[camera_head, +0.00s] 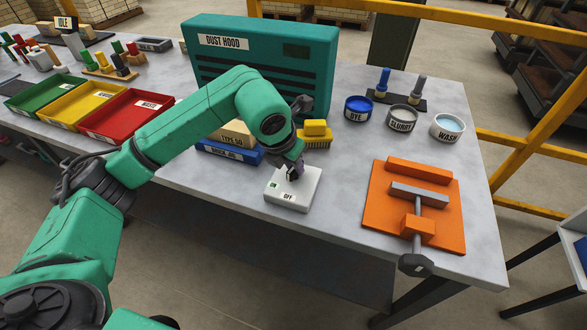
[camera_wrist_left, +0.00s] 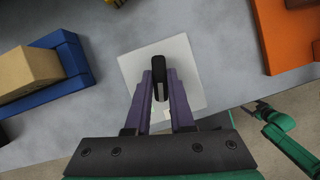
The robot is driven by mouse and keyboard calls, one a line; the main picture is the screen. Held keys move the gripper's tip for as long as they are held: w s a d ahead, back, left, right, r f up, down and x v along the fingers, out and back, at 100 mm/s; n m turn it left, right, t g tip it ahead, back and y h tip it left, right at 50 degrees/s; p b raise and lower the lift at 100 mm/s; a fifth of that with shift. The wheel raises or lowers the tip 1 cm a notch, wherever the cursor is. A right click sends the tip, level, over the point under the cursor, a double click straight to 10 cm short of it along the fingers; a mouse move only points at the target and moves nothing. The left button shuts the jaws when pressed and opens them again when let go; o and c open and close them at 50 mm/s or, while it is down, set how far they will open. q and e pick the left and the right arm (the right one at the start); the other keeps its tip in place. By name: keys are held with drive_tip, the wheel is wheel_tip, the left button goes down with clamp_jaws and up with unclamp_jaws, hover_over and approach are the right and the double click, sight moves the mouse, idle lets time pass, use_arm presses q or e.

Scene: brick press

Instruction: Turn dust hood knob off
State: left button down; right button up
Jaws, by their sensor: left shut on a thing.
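The white switch box (camera_head: 305,198), with ON and OFF labels on its top, lies on the table in front of the green dust hood (camera_head: 262,60). It also shows in the left wrist view (camera_wrist_left: 187,70). My left gripper (camera_head: 293,172) reaches down onto the box from above. In the left wrist view its purple fingers (camera_wrist_left: 159,85) are shut on the black knob (camera_wrist_left: 159,74), on both sides of it. The knob lies lengthwise between the fingers. In the head view the gripper hides most of the knob, so I cannot tell which label it points at.
A blue tray with a tan block (camera_head: 232,132) and a yellow brush (camera_head: 316,130) stand close behind the box. An orange clamp fixture (camera_head: 378,205) is to the right. Red (camera_head: 125,115), yellow and green trays are at the left. Dye, slurry and wash cups (camera_head: 448,127) stand at the back right.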

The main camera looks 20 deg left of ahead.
use_arm(q)
drive_tip(key=shift+d+r+n+y+b, duration=0.1)
drive_tip(key=shift+n+y+b, duration=0.45)
drive_tip(key=shift+n, duration=0.75)
drive_tip(key=c, duration=0.8)
unclamp_jaws()
